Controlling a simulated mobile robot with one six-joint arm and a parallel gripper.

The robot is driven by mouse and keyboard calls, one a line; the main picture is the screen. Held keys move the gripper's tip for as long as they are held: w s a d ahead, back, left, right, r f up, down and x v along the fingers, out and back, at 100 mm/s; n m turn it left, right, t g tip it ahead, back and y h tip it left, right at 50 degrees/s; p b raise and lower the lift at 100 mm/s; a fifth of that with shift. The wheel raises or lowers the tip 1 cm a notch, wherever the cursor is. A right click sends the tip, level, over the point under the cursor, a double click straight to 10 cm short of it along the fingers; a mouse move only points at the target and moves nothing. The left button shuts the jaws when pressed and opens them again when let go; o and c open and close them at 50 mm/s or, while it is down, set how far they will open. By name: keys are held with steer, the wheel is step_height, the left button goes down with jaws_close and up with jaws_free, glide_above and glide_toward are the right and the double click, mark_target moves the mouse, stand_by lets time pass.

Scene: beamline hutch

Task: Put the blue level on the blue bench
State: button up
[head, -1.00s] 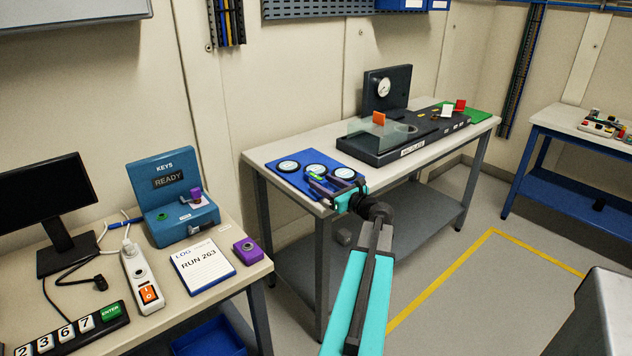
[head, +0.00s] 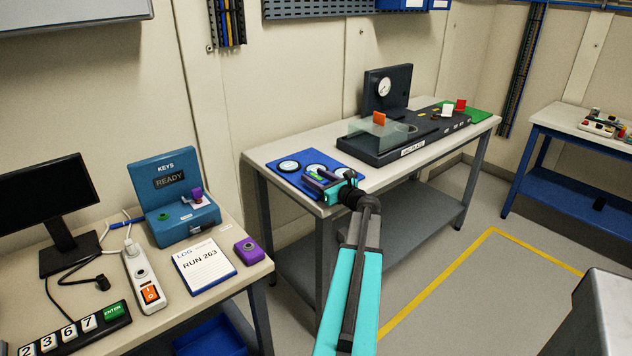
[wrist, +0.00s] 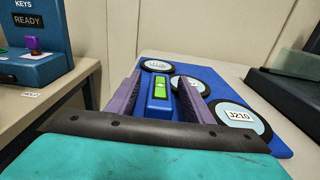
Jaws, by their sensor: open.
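The blue level, with a bright green vial, lies on the blue mat (head: 263,172) on the middle bench; in the wrist view the level (wrist: 160,97) sits between the two purple fingers of my gripper (wrist: 158,92). My gripper (head: 318,182) is open, with one finger on each side of the level. Whether the fingers touch it I cannot tell. In the head view the fingers hide most of the level; its green vial shows. The blue bench (head: 570,187), with a pale top and blue frame and shelf, stands at the far right.
Round labelled discs (wrist: 239,117) lie on the mat close around the level. A dark instrument plate (head: 385,150) with a clear shield and gauge stands behind on the same bench. Another desk with a keys box (head: 172,197) is at left. Open floor lies right of the middle bench.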

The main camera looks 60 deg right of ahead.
mark_target(316, 177)
jaws_close()
stand_by(0.3)
steer(key=shift+r, duration=1.55)
steer(key=shift+s+a+r, duration=0.1)
steer(key=shift+a+r, duration=0.05)
steer(key=shift+r, duration=0.1)
steer(key=s+a+r, duration=0.1)
steer(key=s+a, duration=0.6)
steer(key=a, duration=0.3)
steer(key=shift+s+a+r, duration=0.15)
steer(key=shift+a+r, duration=0.1)
steer(key=shift+a, duration=0.15)
